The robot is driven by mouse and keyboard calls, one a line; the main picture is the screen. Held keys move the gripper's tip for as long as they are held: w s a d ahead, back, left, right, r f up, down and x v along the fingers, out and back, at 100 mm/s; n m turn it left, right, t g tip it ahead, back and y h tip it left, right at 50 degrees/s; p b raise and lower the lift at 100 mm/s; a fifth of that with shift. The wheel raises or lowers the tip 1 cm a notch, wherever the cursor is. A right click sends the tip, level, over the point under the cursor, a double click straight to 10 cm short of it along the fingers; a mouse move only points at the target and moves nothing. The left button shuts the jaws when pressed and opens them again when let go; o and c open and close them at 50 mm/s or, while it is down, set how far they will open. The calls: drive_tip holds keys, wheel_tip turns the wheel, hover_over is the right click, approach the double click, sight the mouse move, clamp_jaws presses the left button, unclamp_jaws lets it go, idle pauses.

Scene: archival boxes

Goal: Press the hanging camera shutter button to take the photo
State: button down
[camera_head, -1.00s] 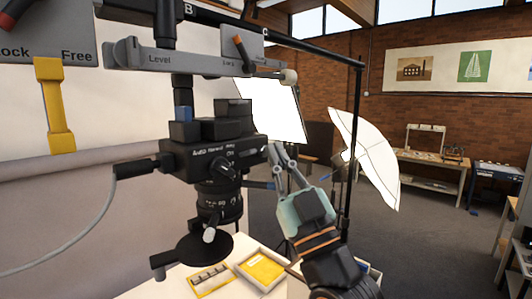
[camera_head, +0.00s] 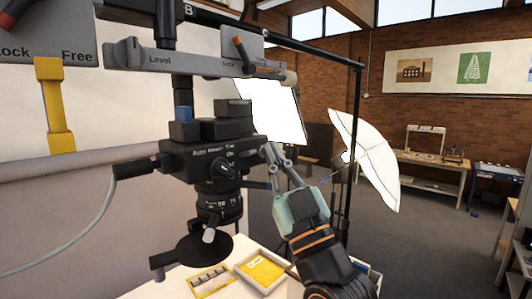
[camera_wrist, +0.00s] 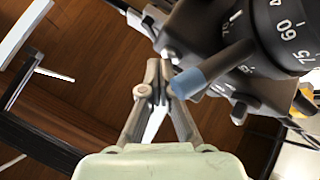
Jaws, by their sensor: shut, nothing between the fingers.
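The black camera (camera_head: 205,158) hangs lens-down from the overhead rail, with its ringed lens (camera_head: 220,205) below the body. My gripper (camera_head: 268,150) is just right of the camera body, with its fingers shut and empty. In the wrist view my fingertips (camera_wrist: 158,72) are beside a dark rod with a blue tip (camera_wrist: 187,82). The blue tip looks very close to the right finger; I cannot tell whether they touch. Which part is the shutter button is not clear. A black grip with a grey cable (camera_head: 136,168) sticks out from the camera's left side.
A metal rail with levers (camera_head: 190,62) and a yellow handle (camera_head: 54,105) are above and left. A white table below holds a yellow-lined tray (camera_head: 262,268). A white umbrella (camera_head: 365,160) and its dark stand are right of my gripper.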

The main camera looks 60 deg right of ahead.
idle(0.3)
drive_tip(key=shift+s+a, duration=0.25)
drive_tip(key=shift+s, duration=0.55)
drive_tip(key=shift+s, duration=0.1)
drive_tip(key=s, duration=0.2)
drive_tip(key=s+a, duration=0.1)
drive_tip(key=s, duration=0.1)
drive_tip(key=shift+s+a, duration=0.2)
drive_tip(key=shift+s, duration=0.1)
idle(0.6)
